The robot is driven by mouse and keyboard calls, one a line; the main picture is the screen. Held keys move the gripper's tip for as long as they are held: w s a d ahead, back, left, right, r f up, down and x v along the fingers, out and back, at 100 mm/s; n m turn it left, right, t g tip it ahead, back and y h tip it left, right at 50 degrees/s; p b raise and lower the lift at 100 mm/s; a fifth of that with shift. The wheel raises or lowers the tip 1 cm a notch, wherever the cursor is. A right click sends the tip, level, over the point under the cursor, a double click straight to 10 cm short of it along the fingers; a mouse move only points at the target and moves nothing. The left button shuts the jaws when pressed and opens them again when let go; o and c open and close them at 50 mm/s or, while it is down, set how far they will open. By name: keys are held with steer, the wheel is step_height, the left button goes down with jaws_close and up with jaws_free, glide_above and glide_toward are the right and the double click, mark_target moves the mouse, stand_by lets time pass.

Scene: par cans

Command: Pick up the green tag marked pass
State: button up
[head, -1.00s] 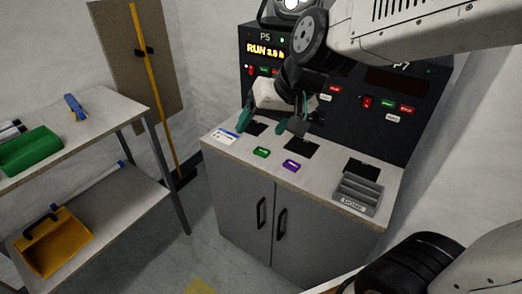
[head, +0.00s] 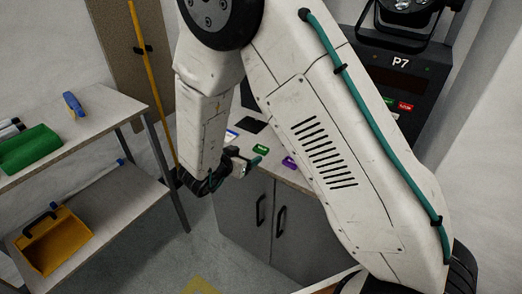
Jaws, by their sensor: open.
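The green tag (head: 261,148) lies flat on the light cabinet top, near its front edge. Its marking is too small to read. My gripper (head: 246,158) is open and empty, seen partly edge-on just left of and in front of the green tag. It looks apart from the tag, but its height over the top is hard to judge. A purple tag (head: 289,162) lies right of the green one, partly hidden by my arm.
A blue and white card (head: 231,134) and a black square (head: 252,125) lie behind on the cabinet top. The P7 panel (head: 398,80) stands at right. A shelf (head: 105,110) stands at left.

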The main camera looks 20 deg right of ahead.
mark_target(259, 150)
steer(key=x, duration=0.7)
steer(key=shift+w+d+f, duration=0.1)
steer(key=shift+d+f, duration=0.15)
steer(key=shift+f, duration=0.1)
steer(key=c, duration=1)
